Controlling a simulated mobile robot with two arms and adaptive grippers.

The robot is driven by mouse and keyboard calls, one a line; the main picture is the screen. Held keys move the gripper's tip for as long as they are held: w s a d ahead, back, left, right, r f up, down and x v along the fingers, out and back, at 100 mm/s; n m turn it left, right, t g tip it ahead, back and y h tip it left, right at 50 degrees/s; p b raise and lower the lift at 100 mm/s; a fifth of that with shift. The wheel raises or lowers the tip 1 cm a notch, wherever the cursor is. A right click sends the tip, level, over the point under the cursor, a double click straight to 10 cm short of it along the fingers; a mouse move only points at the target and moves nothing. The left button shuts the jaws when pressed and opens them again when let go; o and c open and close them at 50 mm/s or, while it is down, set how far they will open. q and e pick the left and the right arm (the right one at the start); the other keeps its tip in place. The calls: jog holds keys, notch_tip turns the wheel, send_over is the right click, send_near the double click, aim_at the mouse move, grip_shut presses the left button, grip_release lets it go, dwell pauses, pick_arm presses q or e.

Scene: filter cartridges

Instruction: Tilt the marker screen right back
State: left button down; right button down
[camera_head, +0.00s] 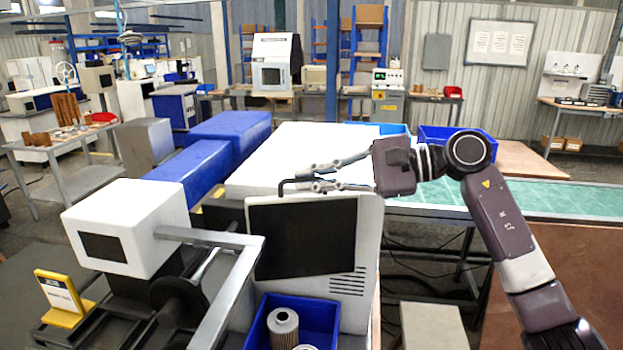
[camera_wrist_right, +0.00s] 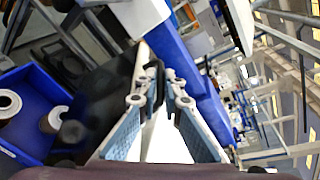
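The marker screen (camera_head: 305,236) is a dark panel in a white housing at the front middle of the head view, standing close to upright. A thin black bent handle (camera_head: 284,185) sticks up at its top edge. My right gripper (camera_head: 316,179) reaches in from the right above the screen's top edge, with its fingers drawn together around the handle's end. In the right wrist view the right gripper's fingertips (camera_wrist_right: 160,82) converge on the dark handle between them, partly hiding it. The screen shows dark at the left there. My left gripper is not in view.
A blue bin (camera_head: 328,318) with filter cartridges (camera_head: 283,326) stands below the screen. A white marker head (camera_head: 128,228) and a grey frame arm (camera_head: 205,237) are at the left. A white surface (camera_head: 290,150) lies behind the screen, and a green conveyor (camera_head: 560,205) extends right.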

jog(key=shift+w+m+g, duration=0.3)
jog(key=shift+w+m, duration=0.1)
jog(key=shift+w, duration=0.15)
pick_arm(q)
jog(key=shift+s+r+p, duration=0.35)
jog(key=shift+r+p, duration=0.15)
pick_arm(e)
jog(key=shift+m+g+h, duration=0.4)
jog(key=shift+m, duration=0.5)
jog(key=w, duration=0.1)
jog(key=w+f, duration=0.1)
jog(key=w, duration=0.1)
jog(key=shift+w+a+f, duration=0.2)
jog(key=shift+w+a, duration=0.1)
jog(key=shift+w, duration=0.05)
jog(key=c, duration=2.4)
grip_release()
jog(key=shift+w, duration=0.15)
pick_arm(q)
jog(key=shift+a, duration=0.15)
